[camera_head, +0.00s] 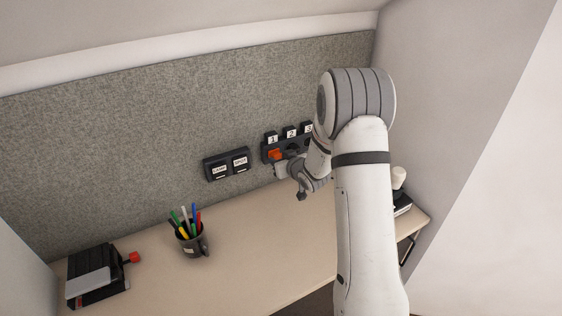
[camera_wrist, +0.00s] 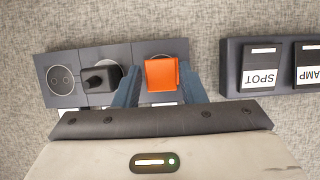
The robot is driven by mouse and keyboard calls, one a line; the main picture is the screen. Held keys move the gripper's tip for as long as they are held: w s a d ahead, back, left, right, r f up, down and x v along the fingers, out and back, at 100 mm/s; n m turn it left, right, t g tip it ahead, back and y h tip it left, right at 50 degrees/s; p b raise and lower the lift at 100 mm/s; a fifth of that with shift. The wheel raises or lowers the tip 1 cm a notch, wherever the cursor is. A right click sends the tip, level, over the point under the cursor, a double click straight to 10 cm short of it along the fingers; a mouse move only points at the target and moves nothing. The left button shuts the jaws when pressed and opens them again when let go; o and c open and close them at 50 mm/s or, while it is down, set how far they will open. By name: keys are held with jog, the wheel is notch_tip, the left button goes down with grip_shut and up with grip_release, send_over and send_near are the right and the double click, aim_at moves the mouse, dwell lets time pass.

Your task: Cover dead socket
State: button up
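A dark socket strip (camera_head: 265,147) with tabs numbered 1, 2 and 3 is mounted on the grey felt panel. In the wrist view the strip appears upside down. Its left socket (camera_wrist: 62,79) is bare, and a black plug (camera_wrist: 100,78) sits in the middle one. An orange cover (camera_wrist: 161,75) is in front of the right one, socket 1; it also shows in the head view (camera_head: 275,154). My gripper (camera_wrist: 161,72) has its blue fingers along both sides of the cover and appears shut on it. I cannot tell whether the cover is fully seated.
A switch box (camera_head: 227,163) labelled LAMP and SPOT is beside the strip. On the desk (camera_head: 250,220) are a mug (camera_head: 192,245) of pens, a black device with a red knob (camera_head: 134,257), and a white-topped object (camera_head: 398,178) at right. The middle of the desk is clear.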

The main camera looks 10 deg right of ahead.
jog(key=o, duration=0.3)
jog(key=shift+s, duration=0.1)
jog(key=b+v, duration=0.1)
jog(key=v, duration=0.6)
jog(key=shift+s+d+r, duration=0.15)
jog(key=shift+s+r, duration=0.05)
jog(key=shift+s, duration=0.1)
jog(key=s+d+r+m+g+h, duration=0.25)
jog(key=s+r+g+h, duration=0.2)
jog(key=s+r, duration=0.5)
jog(key=s+a+g, duration=0.1)
jog(key=s+g, duration=0.1)
jog(key=s, duration=0.6)
jog(key=s+a+r+g, duration=0.1)
jog(key=s, duration=0.7)
jog(key=s+a+m+g, duration=0.1)
jog(key=s+g, duration=0.1)
jog(key=s, duration=0.6)
jog(key=shift+s+a+r+g, duration=0.2)
jog(key=shift+a+r+g, duration=0.05)
jog(key=shift+a+g, duration=0.1)
